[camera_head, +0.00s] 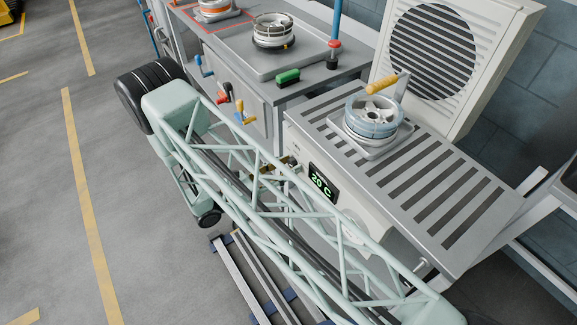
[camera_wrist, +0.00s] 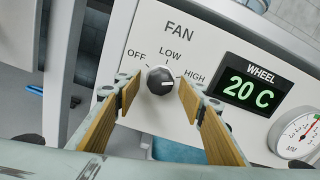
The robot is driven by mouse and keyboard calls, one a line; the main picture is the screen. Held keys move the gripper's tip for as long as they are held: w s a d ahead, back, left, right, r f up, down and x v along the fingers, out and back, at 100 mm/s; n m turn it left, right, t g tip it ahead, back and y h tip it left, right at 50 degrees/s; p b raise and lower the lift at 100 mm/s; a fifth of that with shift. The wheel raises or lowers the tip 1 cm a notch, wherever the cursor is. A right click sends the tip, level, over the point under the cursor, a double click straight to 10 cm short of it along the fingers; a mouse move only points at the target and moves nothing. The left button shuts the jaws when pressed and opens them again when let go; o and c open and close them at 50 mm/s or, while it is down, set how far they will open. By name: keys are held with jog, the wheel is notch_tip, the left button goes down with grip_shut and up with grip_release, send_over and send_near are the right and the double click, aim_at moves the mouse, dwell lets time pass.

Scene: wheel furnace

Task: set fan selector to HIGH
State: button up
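The fan selector (camera_wrist: 160,80) is a dark round knob on a pale panel in the wrist view. OFF is printed at its left, LOW above it and HIGH (camera_wrist: 194,78) at its right. A pale mark shows on the knob, but I cannot tell clearly which label it points to. My gripper (camera_wrist: 158,92) is open, with one tan finger on each side of the knob and gaps between. In the head view, my gripper (camera_head: 275,166) is at the panel's left end, partly behind my arm; the knob is mostly hidden there.
The wheel display (camera_wrist: 249,84) reads 20 C, right of the knob; a round gauge (camera_wrist: 299,135) is further right. A large fan unit (camera_head: 440,50) stands behind. A grey bench (camera_head: 300,65) adjoins at the left.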

jog(key=shift+s+a, duration=0.1)
jog(key=shift+a, duration=0.05)
jog(key=v, duration=1.1)
jog(key=shift+s+a, duration=0.2)
jog(key=shift+a, duration=0.05)
dwell(0.7)
